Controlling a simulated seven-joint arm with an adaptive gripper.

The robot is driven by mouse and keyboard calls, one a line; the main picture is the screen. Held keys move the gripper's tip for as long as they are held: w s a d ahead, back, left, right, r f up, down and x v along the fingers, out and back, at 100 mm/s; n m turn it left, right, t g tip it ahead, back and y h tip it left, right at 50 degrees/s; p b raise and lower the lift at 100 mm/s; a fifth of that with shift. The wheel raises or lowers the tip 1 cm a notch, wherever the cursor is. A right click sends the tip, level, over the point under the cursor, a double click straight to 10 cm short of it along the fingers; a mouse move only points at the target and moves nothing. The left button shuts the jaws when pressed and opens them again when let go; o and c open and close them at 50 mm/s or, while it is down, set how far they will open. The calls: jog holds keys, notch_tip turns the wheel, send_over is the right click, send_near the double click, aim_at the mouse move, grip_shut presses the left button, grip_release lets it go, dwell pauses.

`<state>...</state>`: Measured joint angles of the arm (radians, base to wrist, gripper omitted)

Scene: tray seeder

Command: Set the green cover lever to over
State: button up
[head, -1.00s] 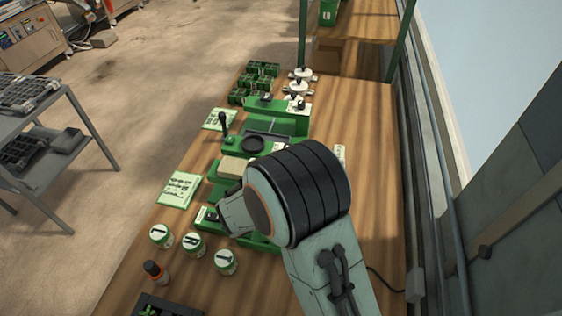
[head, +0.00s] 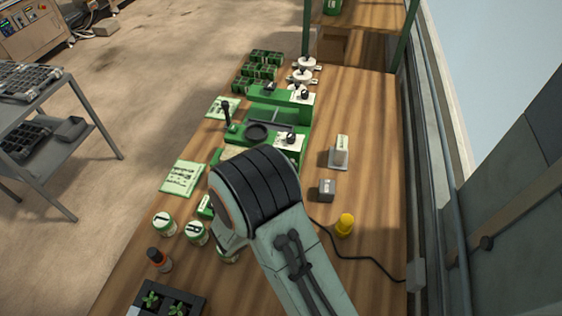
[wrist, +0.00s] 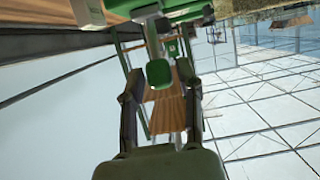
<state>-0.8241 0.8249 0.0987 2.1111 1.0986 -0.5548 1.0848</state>
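The green tray seeder (head: 262,117) stands on the wooden bench in the head view, its near part hidden behind my arm. I cannot pick out the green cover lever for certain in the head view. In the wrist view my gripper (wrist: 160,82) is open, its two dark fingers apart. A green rounded pad (wrist: 158,72) shows between the fingertips, beyond or between them; I cannot tell whether it is the lever or whether they touch. In the head view my arm hides the fingers.
Jars (head: 165,224) and a dark bottle (head: 159,260) stand at the front left, near a black seedling tray (head: 190,292). A green card (head: 182,178) lies at the left edge.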

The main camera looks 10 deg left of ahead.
jog(key=shift+o, duration=0.2)
jog(key=shift+r, duration=0.1)
jog(key=v, duration=1.2)
